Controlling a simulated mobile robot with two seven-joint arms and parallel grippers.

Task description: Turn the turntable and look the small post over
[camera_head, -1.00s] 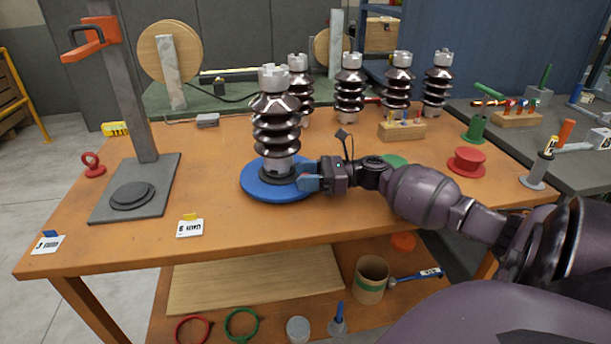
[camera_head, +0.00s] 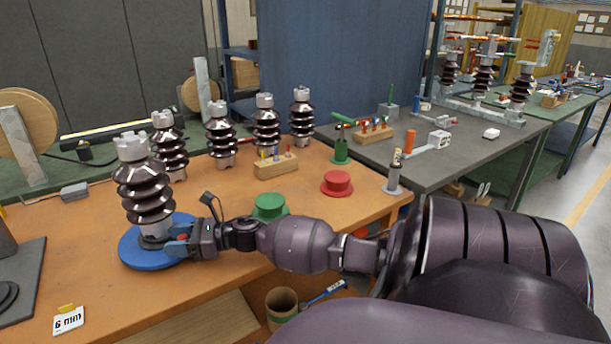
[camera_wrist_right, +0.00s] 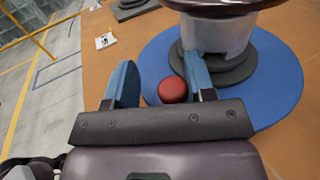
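The small post (camera_head: 146,192), a dark brown ribbed insulator with a grey notched cap, stands upright on the blue round turntable (camera_head: 136,257) at the left of the head view. The turntable (camera_wrist_right: 275,100) and the post's grey foot (camera_wrist_right: 217,38) show in the right wrist view. A red knob (camera_wrist_right: 172,90) is at the turntable's near edge. My right gripper (camera_head: 180,245) is at that edge, its blue fingers (camera_wrist_right: 160,75) apart on either side of the knob. A gap shows at the left finger; the right finger is close to the knob, contact unclear. My left gripper is out of view.
Several similar posts (camera_head: 221,140) stand behind on the wooden bench (camera_head: 215,185). A green spool (camera_head: 270,205), a red spool (camera_head: 338,183) and a wooden block with small pegs (camera_head: 276,168) are right of the turntable. A "6 mm" card (camera_head: 68,320) lies near the front edge.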

